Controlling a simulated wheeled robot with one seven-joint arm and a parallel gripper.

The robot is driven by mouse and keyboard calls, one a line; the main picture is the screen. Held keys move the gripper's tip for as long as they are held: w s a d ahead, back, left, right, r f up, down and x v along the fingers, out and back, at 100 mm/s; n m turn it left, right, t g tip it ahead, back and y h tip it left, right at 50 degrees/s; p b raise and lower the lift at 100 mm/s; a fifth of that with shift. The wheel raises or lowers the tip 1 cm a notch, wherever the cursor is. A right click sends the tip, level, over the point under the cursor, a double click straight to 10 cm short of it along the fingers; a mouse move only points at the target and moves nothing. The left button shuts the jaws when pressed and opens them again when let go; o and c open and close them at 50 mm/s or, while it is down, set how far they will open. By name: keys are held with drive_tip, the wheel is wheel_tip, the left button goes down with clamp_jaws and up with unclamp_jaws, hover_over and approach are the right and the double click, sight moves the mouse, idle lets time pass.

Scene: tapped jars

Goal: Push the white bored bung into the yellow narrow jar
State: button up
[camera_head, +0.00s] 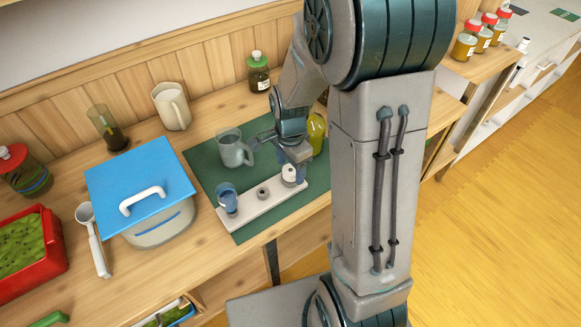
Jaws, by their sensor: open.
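The white bored bung (289,175) stands at the right end of a long white rack (246,216), with a dark hole in its top. The yellow narrow jar (316,136) is upright behind and right of it, partly hidden by my arm; its mouth cannot be made out. My gripper (293,163) is open, low over the rack's right end, right at the white bung. Its fingers are small and partly hidden, so I cannot tell whether they touch the bung.
A grey bung (263,194) and a blue cup (227,197) are on the rack. A grey mug (232,149) stands left of my gripper on the green mat (203,161). A blue-lidded pot (158,232) and a green-capped jar (258,74) stand off the mat.

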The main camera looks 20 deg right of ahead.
drive_tip(key=shift+f, duration=0.6)
drive_tip(key=c, duration=1.2)
drive_tip(key=shift+r, duration=0.35)
drive_tip(key=shift+r+p, duration=0.95)
